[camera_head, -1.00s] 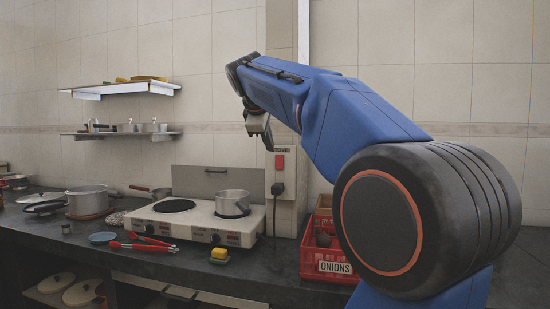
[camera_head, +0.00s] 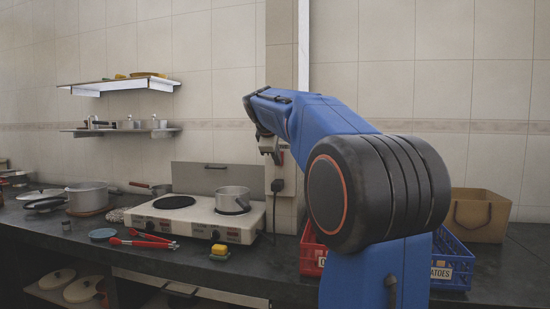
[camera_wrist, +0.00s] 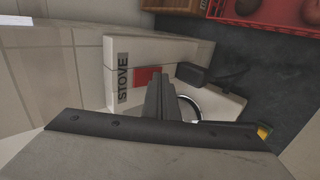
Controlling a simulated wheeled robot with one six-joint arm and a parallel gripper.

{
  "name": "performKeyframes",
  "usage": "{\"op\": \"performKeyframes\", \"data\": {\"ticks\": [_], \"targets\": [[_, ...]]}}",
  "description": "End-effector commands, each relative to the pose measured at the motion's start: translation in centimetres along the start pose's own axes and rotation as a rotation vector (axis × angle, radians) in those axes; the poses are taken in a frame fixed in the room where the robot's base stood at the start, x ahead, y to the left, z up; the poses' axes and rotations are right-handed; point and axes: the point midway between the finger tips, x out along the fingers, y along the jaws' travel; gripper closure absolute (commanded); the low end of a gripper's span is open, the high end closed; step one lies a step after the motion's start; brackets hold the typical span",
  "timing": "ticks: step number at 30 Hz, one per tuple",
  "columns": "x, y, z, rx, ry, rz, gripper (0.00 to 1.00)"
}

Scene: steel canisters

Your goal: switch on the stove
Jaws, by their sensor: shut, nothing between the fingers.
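The two-burner stove (camera_head: 170,224) stands on the dark counter, with knobs on its front. A wall box (camera_wrist: 127,57) carries the label STOVE (camera_wrist: 122,78) and a red switch (camera_wrist: 147,76) in the wrist view. In the head view, my gripper (camera_head: 271,159) is in front of this box and hides most of the switch. My gripper (camera_wrist: 164,84) is shut and empty. In the wrist view its tips overlap the box just beside the red switch; I cannot tell whether they touch it. The switch's position cannot be made out.
A black plug (camera_head: 277,186) sits on the box below the switch, with a cord. A steel pot (camera_head: 233,197) is on the right burner. Red tongs (camera_head: 143,242) and a yellow sponge (camera_head: 220,250) lie in front. A blue crate (camera_head: 452,250) stands at right.

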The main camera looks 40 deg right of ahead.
Motion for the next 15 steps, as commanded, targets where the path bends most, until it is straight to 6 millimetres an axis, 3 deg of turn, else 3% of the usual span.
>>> {"op": "performKeyframes", "data": {"ticks": [11,15], "targets": [[0.1,0.2,0.0,0.0,0.001,0.001,1.0],[1.1,0.2,0.0,0.0,0.0,0.0,1.0]]}}
